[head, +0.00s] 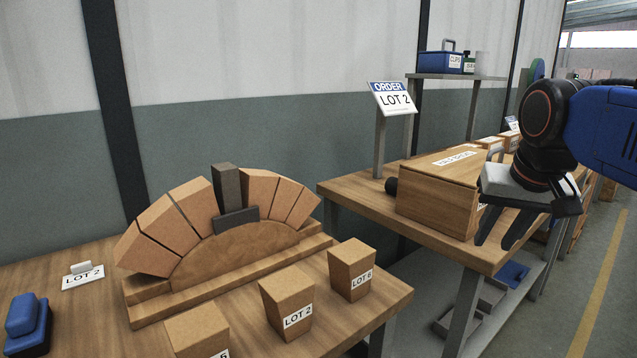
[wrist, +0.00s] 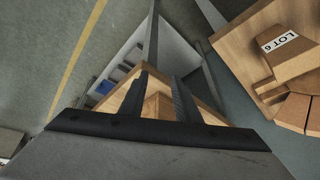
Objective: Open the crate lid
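The wooden crate (head: 430,206) stands on the second table, with its lid (head: 440,165) lying shut on top. The lid carries a white printed label. My gripper (head: 500,238) is in front of the crate's right end, hiding part of it, with its fingers pointing down. The two dark fingers are apart with nothing between them. In the wrist view the open gripper (wrist: 160,85) is over wooden surfaces near a table corner. I cannot tell there which wood is crate and which is table.
The near table (head: 385,302) holds a brick arch (head: 225,238) on a wooden form, several labelled bricks and a blue object (head: 28,322). An order sign (head: 392,97) stands behind the crate. A shelf (head: 455,76) holds a blue box. Open floor (head: 560,300) lies at the right.

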